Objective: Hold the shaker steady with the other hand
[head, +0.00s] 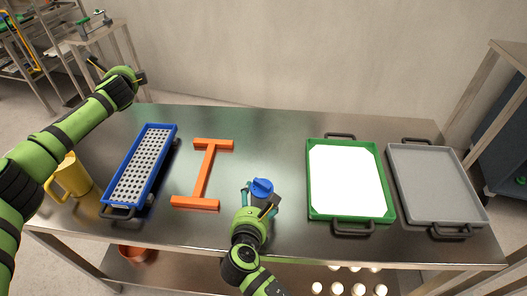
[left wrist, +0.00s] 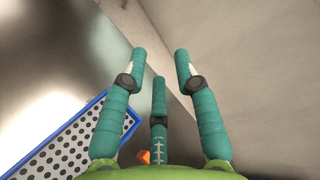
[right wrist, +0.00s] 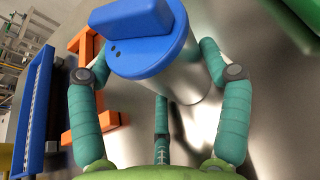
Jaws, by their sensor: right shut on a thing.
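The shaker has a blue lid and a shiny metal body. Its lid (head: 262,187) shows in the head view at the table's front middle, and the shaker (right wrist: 182,75) fills the upper middle of the right wrist view. My right gripper (head: 260,200) is shut on it, fingers on both sides of the metal body below the lid. The lower body is partly hidden by the gripper in the head view. My left gripper (head: 97,67) is raised past the table's far left edge, well away from the shaker. Its fingers (left wrist: 158,60) are spread and empty.
A blue perforated tray (head: 133,203) is at the left, with a yellow jug (head: 70,178) beside it. An orange I-shaped piece (head: 207,172) lies left of the shaker. A green-rimmed tray (head: 384,168) with a white surface and a grey tray (head: 437,185) are at the right.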

